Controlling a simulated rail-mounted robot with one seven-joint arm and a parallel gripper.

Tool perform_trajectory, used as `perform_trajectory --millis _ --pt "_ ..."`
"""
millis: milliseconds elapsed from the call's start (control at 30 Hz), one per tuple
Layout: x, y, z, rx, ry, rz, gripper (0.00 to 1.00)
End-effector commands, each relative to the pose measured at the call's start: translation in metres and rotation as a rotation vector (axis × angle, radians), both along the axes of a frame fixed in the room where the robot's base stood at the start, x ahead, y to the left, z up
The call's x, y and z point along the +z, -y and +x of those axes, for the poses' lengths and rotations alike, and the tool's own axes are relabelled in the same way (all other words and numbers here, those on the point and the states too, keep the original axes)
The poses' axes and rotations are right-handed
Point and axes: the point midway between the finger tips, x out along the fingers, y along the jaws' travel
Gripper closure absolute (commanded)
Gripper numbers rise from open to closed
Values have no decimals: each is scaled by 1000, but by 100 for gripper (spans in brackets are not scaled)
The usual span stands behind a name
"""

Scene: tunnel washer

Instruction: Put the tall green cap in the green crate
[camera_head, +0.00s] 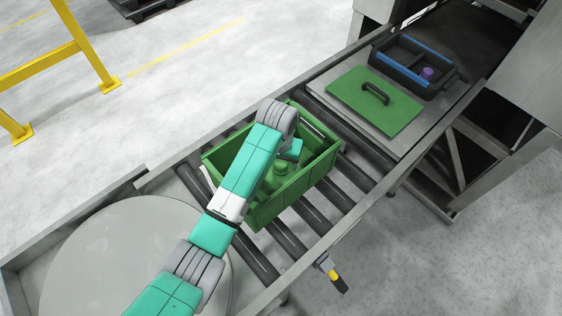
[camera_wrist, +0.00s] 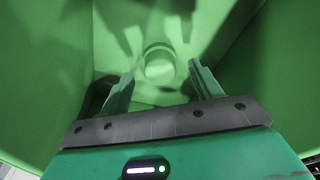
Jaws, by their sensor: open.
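The green crate (camera_head: 262,213) sits on the roller conveyor in the head view, with my arm reaching over it. A green cap with a round top (camera_head: 281,167) stands upright inside it, partly hidden by my arm and the crate wall. In the wrist view the cap's round top (camera_wrist: 159,64) shows against the crate floor, just beyond and between my fingertips. My gripper (camera_wrist: 160,72) is open, with its two fingers spread and nothing held. The crate's green walls (camera_wrist: 262,75) surround the view on both sides.
A green lid with a dark handle (camera_head: 376,105) lies on a flat plate beyond the crate. Behind it is a black divided tray (camera_head: 413,66) with blue edges and a small purple item (camera_head: 427,73). A round grey plate (camera_head: 120,262) is at lower left. Bare rollers flank the crate.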

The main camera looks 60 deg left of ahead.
Motion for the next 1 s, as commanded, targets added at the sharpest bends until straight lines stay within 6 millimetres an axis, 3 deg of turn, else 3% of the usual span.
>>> perform_trajectory --millis 33,200,400,900,1000 --pt "16 1 0 -1 4 2 36" --pt "58 5 -3 -1 3 2 36" --pt "88 8 -6 0 1 0 36" --pt "93 8 -7 0 1 -1 36" --pt "101 15 8 -28 38 30 36"
